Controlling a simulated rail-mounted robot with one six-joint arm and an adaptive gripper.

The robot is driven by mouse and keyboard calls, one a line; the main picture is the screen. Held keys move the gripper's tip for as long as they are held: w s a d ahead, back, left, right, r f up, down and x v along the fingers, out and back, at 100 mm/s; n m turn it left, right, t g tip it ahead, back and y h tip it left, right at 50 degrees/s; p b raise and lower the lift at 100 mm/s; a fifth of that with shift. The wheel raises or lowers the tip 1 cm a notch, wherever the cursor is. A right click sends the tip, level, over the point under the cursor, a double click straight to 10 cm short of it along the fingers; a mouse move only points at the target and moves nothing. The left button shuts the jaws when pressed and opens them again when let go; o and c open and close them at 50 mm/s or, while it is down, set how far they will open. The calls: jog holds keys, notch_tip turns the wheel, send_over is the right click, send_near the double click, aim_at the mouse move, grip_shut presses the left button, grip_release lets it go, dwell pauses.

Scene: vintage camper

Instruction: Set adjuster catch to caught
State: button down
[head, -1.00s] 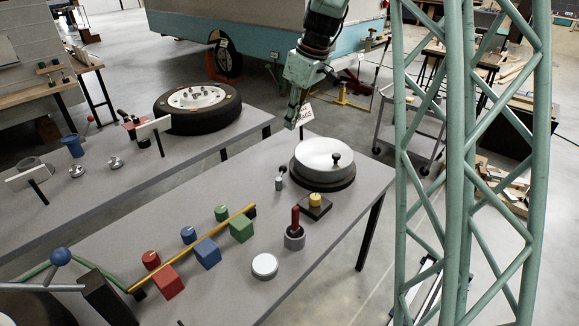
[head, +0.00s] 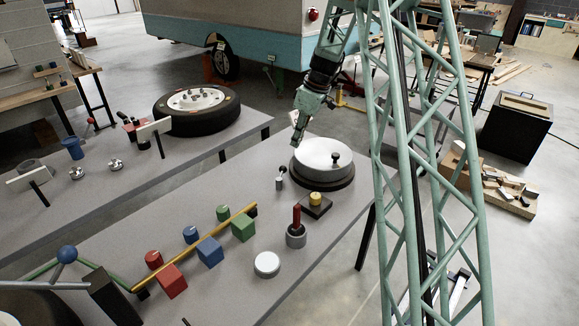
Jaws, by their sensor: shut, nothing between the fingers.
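A silver round drum (head: 322,156) with a black knob (head: 336,157) sits on a dark base at the far end of the near grey table. A small grey post with a dark lever (head: 280,180) stands just left of the drum. It may be the adjuster catch, but it is too small to tell its setting. My gripper (head: 295,141) is shut and empty. It appears above the drum's back left edge in the picture, tilted down to the left. I cannot tell the gap between them.
Near the drum are a yellow knob on a dark block (head: 315,202), a red-handled grey cylinder (head: 297,232) and a white disc (head: 267,263). Coloured blocks (head: 208,252) line a yellow bar. A tyre (head: 197,109) lies on the farther table. My green lattice column stands at right.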

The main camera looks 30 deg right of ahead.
jog(key=shift+w+d+f, duration=0.25)
jog(key=shift+d+f, duration=0.05)
jog(key=shift+f, duration=0.4)
jog(key=shift+w+d+f, duration=0.25)
jog(key=shift+f, duration=0.4)
jog(key=shift+w+d+f, duration=0.25)
jog(key=shift+d+f, duration=0.05)
jog(key=shift+f, duration=0.4)
jog(key=shift+f, duration=0.15)
jog(key=shift+b+x, duration=0.5)
jog(key=shift+x, duration=4.3)
